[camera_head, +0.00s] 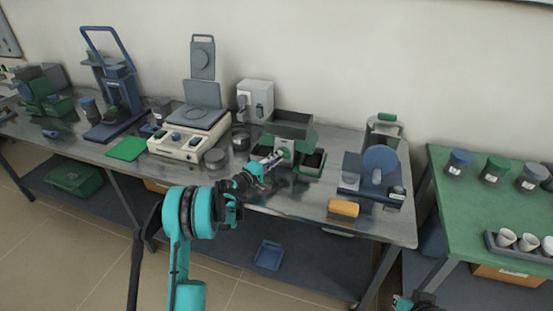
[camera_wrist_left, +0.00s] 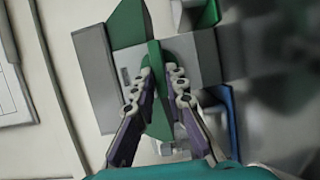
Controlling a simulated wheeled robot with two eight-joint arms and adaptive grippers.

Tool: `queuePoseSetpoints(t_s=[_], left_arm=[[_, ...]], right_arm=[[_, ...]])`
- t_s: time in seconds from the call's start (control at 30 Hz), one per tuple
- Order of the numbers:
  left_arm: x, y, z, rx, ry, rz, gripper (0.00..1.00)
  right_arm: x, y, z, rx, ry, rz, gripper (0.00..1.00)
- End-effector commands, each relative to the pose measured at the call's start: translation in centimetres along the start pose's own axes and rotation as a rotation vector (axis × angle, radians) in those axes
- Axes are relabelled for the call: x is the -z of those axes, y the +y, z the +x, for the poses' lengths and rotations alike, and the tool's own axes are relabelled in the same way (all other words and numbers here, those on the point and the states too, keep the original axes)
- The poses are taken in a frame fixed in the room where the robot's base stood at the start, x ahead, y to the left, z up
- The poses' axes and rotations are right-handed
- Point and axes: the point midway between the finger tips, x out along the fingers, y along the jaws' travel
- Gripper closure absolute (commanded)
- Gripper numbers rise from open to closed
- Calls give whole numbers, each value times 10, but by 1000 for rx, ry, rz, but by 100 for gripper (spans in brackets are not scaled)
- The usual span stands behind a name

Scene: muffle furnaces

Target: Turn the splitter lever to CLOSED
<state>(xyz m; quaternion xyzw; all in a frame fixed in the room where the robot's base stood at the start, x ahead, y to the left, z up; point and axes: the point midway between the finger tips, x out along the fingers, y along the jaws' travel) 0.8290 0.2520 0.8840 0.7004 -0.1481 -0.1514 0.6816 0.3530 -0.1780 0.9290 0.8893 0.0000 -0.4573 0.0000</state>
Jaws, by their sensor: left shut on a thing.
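In the left wrist view, the left gripper's two purple-grey fingers (camera_wrist_left: 162,85) are shut on the green splitter lever (camera_wrist_left: 156,57), one finger on each side. The lever's lower part is partly covered by the fingers. I cannot read any OPEN or CLOSED marking. Part of my right gripper (camera_head: 415,303) shows at the bottom edge, cut off, its jaws unclear.
Left of the splitter stand a beige balance-like device (camera_head: 190,143) and a dark jar (camera_head: 241,138). A blue device (camera_head: 372,175) and an orange block (camera_head: 343,208) are to the right. A green table (camera_head: 450,215) with jars and cups stands further right.

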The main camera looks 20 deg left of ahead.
Motion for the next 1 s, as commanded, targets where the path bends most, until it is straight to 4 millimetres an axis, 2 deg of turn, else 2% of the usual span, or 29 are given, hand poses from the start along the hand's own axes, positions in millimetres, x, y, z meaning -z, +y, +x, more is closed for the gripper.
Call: queuePoseSetpoints(t_s=[0.6,0.63,0.7,1.0], left_arm=[[0,-1,0,-16,1,-40,100],[0,-1,0,-16,1,-40,85],[0,-1,0,-16,1,-39,66],[0,-1,-1,-16,0,-39,66]], right_arm=[[0,0,0,0,0,0,100],[0,0,0,0,0,0,100],[0,0,0,0,0,0,100],[0,0,0,0,0,0,100]])
